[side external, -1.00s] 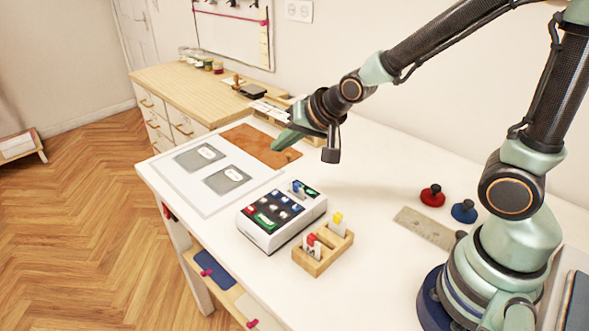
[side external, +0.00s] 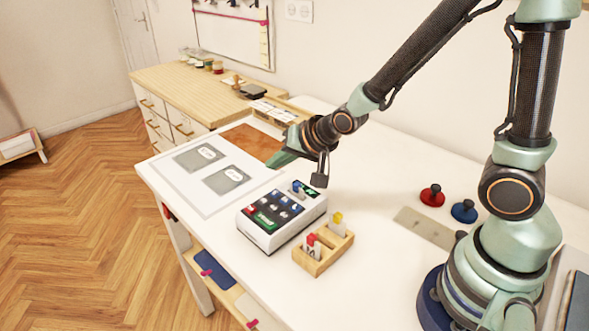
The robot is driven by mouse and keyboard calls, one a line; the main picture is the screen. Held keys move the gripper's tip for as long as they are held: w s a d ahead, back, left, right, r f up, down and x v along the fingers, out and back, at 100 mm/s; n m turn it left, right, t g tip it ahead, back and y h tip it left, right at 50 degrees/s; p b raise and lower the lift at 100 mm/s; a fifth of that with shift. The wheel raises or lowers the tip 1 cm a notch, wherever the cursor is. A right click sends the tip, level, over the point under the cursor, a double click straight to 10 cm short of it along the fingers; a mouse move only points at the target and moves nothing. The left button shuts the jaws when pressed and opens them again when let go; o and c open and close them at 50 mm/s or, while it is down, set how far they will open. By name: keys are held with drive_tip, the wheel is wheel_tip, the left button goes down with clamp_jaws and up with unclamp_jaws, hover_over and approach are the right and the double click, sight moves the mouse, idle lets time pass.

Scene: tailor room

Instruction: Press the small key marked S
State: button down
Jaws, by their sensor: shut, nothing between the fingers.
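A white key box (side external: 270,232) with a dark top stands on the white table. The letters on the keys are too small to read, so I cannot tell which key is S. My gripper (side external: 274,162) is shut and empty. In the picture it is above and behind the box, near the brown mat, apart from the keys.
A wooden holder (side external: 322,252) with red and yellow tabbed pieces stands right of the box. A white sheet with two grey patches (side external: 227,179) lies to the left. A red knob (side external: 432,195) and a blue knob (side external: 464,210) stand right, beside a ruler (side external: 425,227).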

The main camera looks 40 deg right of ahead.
hover_over(279, 198)
drive_tip(key=shift+a+f, duration=0.1)
drive_tip(key=shift+f, duration=2.5)
drive_tip(key=shift+f, duration=0.15)
drive_tip(key=shift+f, duration=0.25)
drive_tip(key=shift+f, duration=0.45)
idle(0.5)
drive_tip(key=shift+r, duration=0.9)
drive_tip(key=shift+r, duration=0.1)
drive_tip(key=shift+r, duration=2.4)
